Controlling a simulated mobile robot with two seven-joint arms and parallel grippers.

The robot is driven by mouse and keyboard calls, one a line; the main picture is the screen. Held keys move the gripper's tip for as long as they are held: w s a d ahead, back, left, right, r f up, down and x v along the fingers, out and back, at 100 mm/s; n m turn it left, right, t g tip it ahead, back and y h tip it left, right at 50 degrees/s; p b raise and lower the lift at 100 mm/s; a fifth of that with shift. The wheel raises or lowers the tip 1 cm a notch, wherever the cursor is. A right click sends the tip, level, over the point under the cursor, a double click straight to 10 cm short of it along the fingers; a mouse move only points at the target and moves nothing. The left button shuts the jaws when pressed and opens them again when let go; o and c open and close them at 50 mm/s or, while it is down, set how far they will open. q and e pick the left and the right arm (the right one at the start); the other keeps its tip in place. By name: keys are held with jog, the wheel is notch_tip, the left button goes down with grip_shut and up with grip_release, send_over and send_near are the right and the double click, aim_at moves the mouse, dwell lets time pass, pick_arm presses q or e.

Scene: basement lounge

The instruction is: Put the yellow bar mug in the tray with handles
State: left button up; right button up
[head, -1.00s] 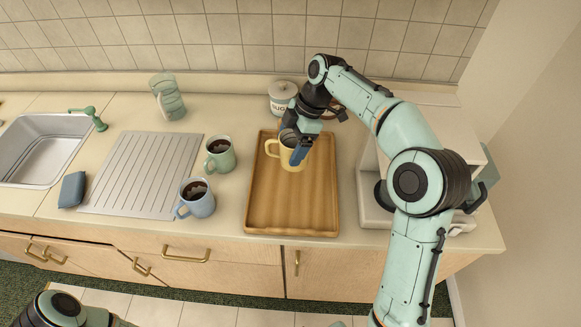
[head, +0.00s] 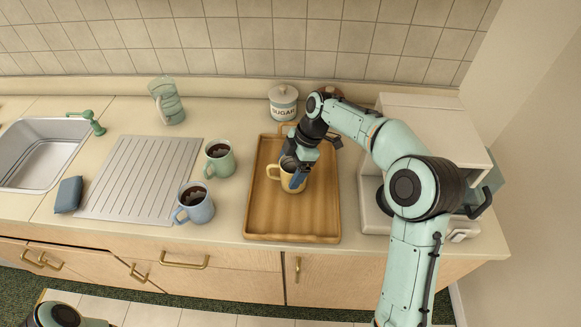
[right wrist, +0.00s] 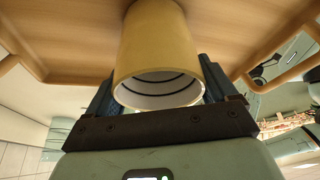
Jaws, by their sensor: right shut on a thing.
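The yellow bar mug (head: 290,178) is upright within the outline of the wooden tray with handles (head: 290,222). My right gripper (head: 297,177) is shut on the mug, with one blue finger showing at its right side. In the right wrist view the mug (right wrist: 158,50) sits between both fingers, its pale inside facing the camera. Its far end is at or very close to the tray floor (right wrist: 225,25); I cannot tell whether it touches. My left gripper is out of view.
A green mug (head: 220,160) and a blue mug (head: 195,204), both with dark contents, stand left of the tray. A sugar jar (head: 283,104) is behind it and a pale machine (head: 435,125) is to its right. The tray's front part is bare.

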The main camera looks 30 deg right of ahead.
jog(key=o, duration=1.1)
jog(key=shift+c, duration=0.2)
jog(key=p+v, duration=0.2)
jog(key=v, duration=1)
jog(key=shift+r, duration=0.1)
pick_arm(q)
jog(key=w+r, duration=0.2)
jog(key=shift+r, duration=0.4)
